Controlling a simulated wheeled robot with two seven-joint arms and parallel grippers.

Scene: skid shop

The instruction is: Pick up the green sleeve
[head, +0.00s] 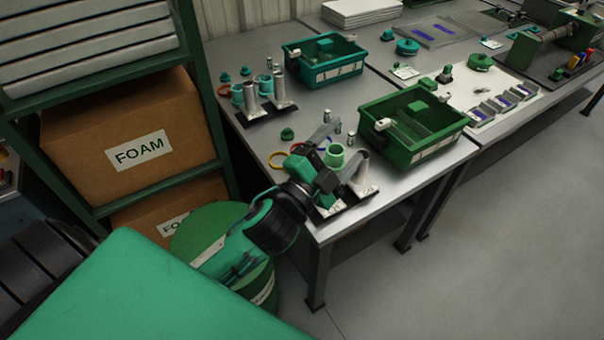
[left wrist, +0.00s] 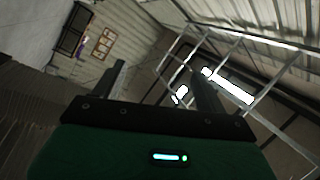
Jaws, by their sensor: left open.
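A green sleeve (head: 335,155) shows as a short open ring near the front end of the left table, beside a silver post (head: 361,167) on a small black stand. My left gripper (head: 333,145) is open in front of it, its dark body hiding part of the stand and the sleeve's lower side. I cannot tell whether the sleeve sits around another post or whether a finger touches it. In the left wrist view my gripper (left wrist: 161,78) has its fingers wide apart and empty; only wall and roof framing show beyond. My right gripper is not in view.
A green bin (head: 452,132) stands right of the sleeve, a teal bin (head: 348,72) farther back. Another stand with posts (head: 264,95) and teal sleeves is at the table's left. A green drum (head: 195,240) and a shelf with foam boxes (head: 95,150) stand left.

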